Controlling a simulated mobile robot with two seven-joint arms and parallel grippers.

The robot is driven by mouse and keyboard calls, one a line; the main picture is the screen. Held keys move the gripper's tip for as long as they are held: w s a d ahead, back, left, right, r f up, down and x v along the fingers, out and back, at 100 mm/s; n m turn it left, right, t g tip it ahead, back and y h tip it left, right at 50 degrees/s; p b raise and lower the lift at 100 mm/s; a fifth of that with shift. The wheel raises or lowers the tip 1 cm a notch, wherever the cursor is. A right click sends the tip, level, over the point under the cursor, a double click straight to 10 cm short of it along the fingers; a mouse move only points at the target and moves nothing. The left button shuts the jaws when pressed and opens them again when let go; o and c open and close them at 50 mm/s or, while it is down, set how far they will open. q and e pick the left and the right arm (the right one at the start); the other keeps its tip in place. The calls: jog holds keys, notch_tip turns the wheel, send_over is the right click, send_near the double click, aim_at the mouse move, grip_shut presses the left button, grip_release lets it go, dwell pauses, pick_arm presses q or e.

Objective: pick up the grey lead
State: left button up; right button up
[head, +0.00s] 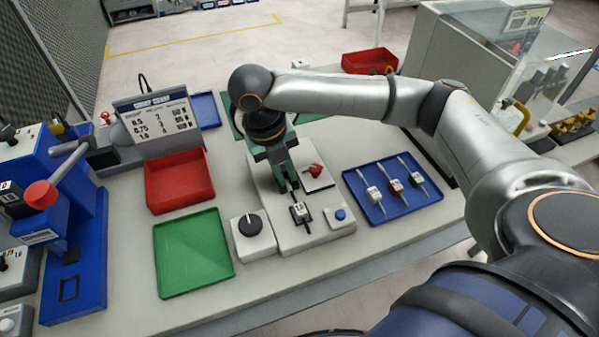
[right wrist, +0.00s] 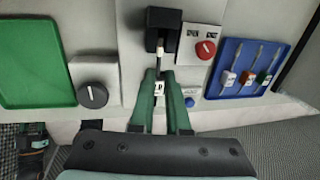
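A lead with a pale tag (head: 300,211) and dark print lies on a small black rest on the grey work fixture (head: 318,237). Its shaft runs back towards a black block (right wrist: 163,24). I cannot be sure of its grey colour. My right gripper (head: 291,189) points down just above and behind the tag. In the right wrist view its two green fingers (right wrist: 161,76) stand close together with a narrow gap, and the tag (right wrist: 160,88) shows through it. They look open; contact with the lead is not visible.
A blue tray (head: 354,180) with several tagged leads lies to the right. A red knob (head: 315,171), a blue button (head: 340,214) and a black dial (head: 250,225) surround the lead. A green tray (head: 193,252) and red bin (head: 180,181) stand left.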

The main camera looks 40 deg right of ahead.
aim_at(292, 193)
jog(key=f, duration=0.4)
jog(key=d+f, duration=0.1)
jog(key=shift+s+f, duration=0.1)
jog(key=shift+f, duration=0.3)
grip_shut()
jog(key=shift+r, duration=0.2)
